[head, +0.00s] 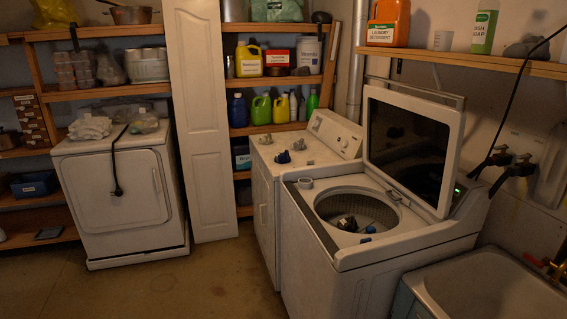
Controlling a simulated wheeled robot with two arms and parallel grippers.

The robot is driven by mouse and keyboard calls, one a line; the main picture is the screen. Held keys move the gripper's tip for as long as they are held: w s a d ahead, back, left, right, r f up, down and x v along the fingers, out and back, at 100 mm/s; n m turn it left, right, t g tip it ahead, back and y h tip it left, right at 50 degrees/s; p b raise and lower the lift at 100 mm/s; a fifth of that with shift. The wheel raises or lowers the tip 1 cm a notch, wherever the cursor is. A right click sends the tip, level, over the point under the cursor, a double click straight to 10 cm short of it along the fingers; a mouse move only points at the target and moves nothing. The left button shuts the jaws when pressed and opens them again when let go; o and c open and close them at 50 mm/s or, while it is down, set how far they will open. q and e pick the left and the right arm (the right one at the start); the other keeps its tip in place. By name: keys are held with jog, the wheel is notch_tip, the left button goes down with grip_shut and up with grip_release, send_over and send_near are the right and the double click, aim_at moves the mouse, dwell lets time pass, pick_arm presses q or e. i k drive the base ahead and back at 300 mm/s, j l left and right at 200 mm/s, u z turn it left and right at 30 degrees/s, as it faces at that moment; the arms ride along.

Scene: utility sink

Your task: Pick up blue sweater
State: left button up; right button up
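I cannot pick out a blue sweater for certain. The open top-load washer (347,252) stands at the right with its lid (412,150) raised. Inside its drum (362,204) lies a small dark bundle (347,223) with a bit of blue (368,230) beside it; both are too small to identify. Two small dark blue-grey items (283,156) lie on top of the white machine (262,190) behind the washer. Neither of my grippers is in view.
A sink (490,285) stands at the lower right, close to the washer. Shelves with bottles (275,110) line the back wall. A white dryer (120,195) stands at the left, with a white door panel (205,130) beside it. The floor (190,285) at centre left is clear.

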aim_at(282, 158)
jog(key=i+j, duration=0.25)
jog(key=i, duration=0.2)
jog(key=i+j, duration=0.2)
jog(key=i, duration=0.25)
jog(key=i+j, duration=0.25)
jog(key=i, duration=0.2)
jog(key=i+j, duration=0.2)
jog(key=i, duration=0.25)
jog(key=i+j, duration=0.25)
jog(key=i, duration=0.2)
jog(key=i+j, duration=0.25)
jog(key=i, duration=0.2)
jog(key=i+j+u, duration=0.1)
jog(key=i, duration=0.35)
jog(key=j, duration=0.1)
